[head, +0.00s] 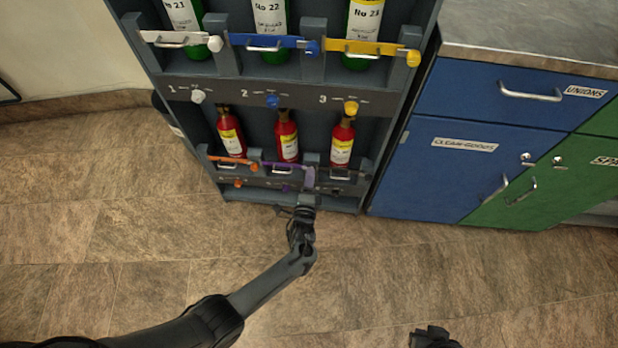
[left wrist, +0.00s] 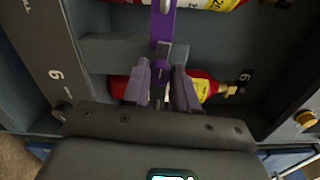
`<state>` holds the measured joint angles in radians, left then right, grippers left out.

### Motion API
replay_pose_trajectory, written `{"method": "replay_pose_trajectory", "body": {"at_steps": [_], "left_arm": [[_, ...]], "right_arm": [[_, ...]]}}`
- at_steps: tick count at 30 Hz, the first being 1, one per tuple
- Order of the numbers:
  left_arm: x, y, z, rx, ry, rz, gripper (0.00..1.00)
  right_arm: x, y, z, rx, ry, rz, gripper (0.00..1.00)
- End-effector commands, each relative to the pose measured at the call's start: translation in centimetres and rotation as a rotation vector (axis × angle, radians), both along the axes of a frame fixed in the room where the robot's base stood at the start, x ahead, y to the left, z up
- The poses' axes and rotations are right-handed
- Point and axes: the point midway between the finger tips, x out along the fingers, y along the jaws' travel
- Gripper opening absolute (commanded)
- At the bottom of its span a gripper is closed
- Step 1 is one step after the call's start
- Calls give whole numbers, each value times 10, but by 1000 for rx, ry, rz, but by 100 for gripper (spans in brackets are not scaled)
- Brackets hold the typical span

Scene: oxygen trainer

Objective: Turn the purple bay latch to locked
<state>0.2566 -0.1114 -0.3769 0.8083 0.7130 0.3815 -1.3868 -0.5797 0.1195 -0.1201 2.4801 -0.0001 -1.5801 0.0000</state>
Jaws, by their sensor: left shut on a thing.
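The purple bay latch (left wrist: 162,68) is at the end of the purple bar (left wrist: 164,25), which runs up the left wrist view. In the head view the purple bar (head: 286,166) crosses the front of the middle lower bay. My left gripper (head: 308,182) reaches up to the right end of that bar from below. In the left wrist view the two fingers of my left gripper (left wrist: 162,84) stand either side of the latch, shut on it. The fingers hide part of the latch, and its exact angle is hard to tell.
The rack (head: 262,92) holds red bottles below and green bottles above, behind coloured bars. An orange bar (head: 232,161) is left of the purple one. A blue cupboard (head: 430,165) stands close on the right. The floor in front is clear.

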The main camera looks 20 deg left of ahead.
Motion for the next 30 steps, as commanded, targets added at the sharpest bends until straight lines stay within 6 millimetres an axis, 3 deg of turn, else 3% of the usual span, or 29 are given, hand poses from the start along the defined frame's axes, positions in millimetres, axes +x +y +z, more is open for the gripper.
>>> {"method": "replay_pose_trajectory", "body": {"at_steps": [9, 25, 26, 30], "left_arm": [[0, 0, -1, -112, -29, -1, 0], [0, -1, 0, -132, -35, -1, 0], [0, -1, 0, -132, -35, -1, 32], [0, 0, 0, -131, -35, -1, 53]], "right_arm": [[0, -1, 0, -6, 0, 4, 0], [0, 0, 1, 2, 0, -2, 0], [0, 1, 1, 2, 0, -1, 0], [0, 1, 1, 4, 1, -3, 0]]}}
